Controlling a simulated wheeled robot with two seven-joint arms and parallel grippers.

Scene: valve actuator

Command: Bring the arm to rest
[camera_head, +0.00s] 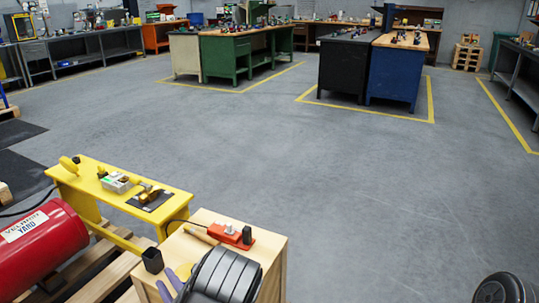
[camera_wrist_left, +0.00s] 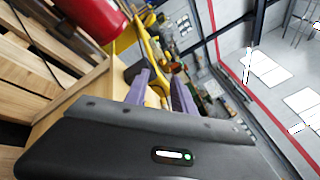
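My left gripper (camera_head: 169,284) is low in the head view, over the left front part of a light wooden stand (camera_head: 268,255). Its purple fingers also show in the left wrist view (camera_wrist_left: 162,92), standing apart with a gap between them. A small yellow part (camera_wrist_left: 155,92) shows in that gap; I cannot tell whether it is between the fingers or behind them. In the head view my dark forearm hides part of the stand top. My right gripper is not in view; a dark rounded part of mine (camera_head: 499,290) shows at the lower right.
A yellow bench (camera_head: 95,168) with small fittings stands beyond the stand. A red tank (camera_head: 45,245) lies at the left by wooden pallets. On the stand are a black cup (camera_head: 152,260) and a red device (camera_head: 231,236). The grey floor (camera_head: 360,190) to the right is clear.

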